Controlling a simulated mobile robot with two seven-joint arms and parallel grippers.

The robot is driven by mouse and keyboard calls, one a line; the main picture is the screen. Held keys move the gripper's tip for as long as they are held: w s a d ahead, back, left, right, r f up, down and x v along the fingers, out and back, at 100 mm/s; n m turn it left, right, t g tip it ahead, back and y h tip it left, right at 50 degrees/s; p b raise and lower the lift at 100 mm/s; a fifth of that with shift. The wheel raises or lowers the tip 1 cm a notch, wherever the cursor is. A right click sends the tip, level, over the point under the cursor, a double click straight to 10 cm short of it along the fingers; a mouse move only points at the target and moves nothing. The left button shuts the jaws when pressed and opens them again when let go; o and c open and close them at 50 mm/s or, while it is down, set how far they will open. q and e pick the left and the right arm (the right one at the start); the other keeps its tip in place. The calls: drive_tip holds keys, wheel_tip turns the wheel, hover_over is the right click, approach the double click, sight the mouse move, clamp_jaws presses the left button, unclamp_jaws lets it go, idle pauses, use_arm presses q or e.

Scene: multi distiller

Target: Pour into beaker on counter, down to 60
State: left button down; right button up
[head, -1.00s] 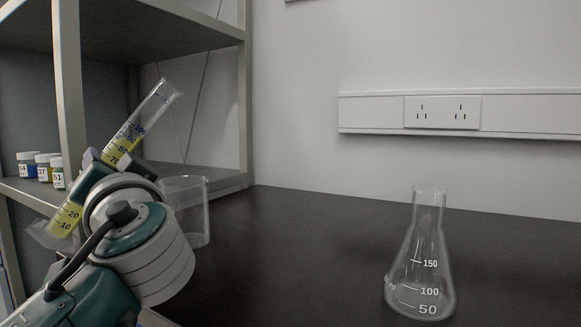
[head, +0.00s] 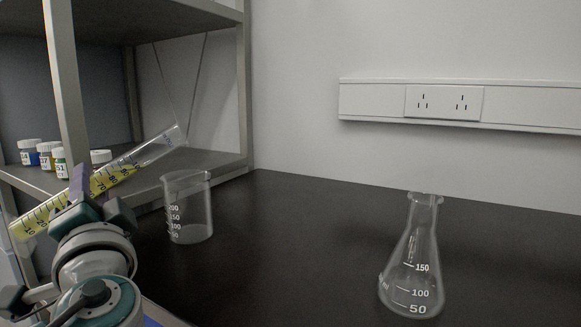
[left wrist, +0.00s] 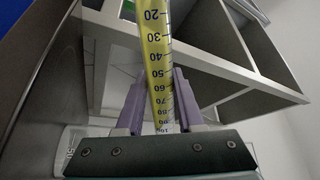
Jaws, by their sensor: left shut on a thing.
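A graduated cylinder (head: 118,172) with yellow liquid is tilted far over, its mouth up and to the right, above and left of the beaker. The yellow reaches along most of its length; the part near the mouth looks clear. My left gripper (head: 78,190) is shut around its middle; in the left wrist view the cylinder (left wrist: 157,60) lies between the purple fingers (left wrist: 153,105). The clear beaker (head: 190,215) stands upright on the dark counter and looks empty. The cylinder's mouth is apart from the beaker's rim. My right gripper is not in view.
A conical flask (head: 411,270) stands empty on the dark counter (head: 300,240) at the right. A grey shelf (head: 215,160) with several small labelled jars (head: 45,155) is at the left. The counter between beaker and flask is clear.

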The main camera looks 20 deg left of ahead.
use_arm(q)
drive_tip(key=shift+s+a+r+m+t+p, duration=0.1)
drive_tip(key=shift+m+t+p, duration=0.05)
drive_tip(key=shift+m+p, duration=0.4)
drive_tip(key=shift+s+a+r+m+t+p, duration=0.1)
drive_tip(key=shift+m+t+p, duration=0.05)
drive_tip(key=shift+m+p, duration=0.35)
idle(1.3)
drive_tip(key=shift+s+a+r+m+t+h+p, duration=0.1)
drive_tip(key=shift+s+r+m+t+h+p, duration=0.05)
drive_tip(key=shift+r+m+p, duration=0.45)
drive_tip(key=shift+s+a+r+m+t+h+p, duration=0.1)
drive_tip(key=shift+r+m+t+h+p, duration=0.05)
drive_tip(key=shift+r+m+p, duration=0.4)
idle(1.3)
drive_tip(key=shift+m+p, duration=0.3)
drive_tip(key=shift+m, duration=0.1)
idle(2.8)
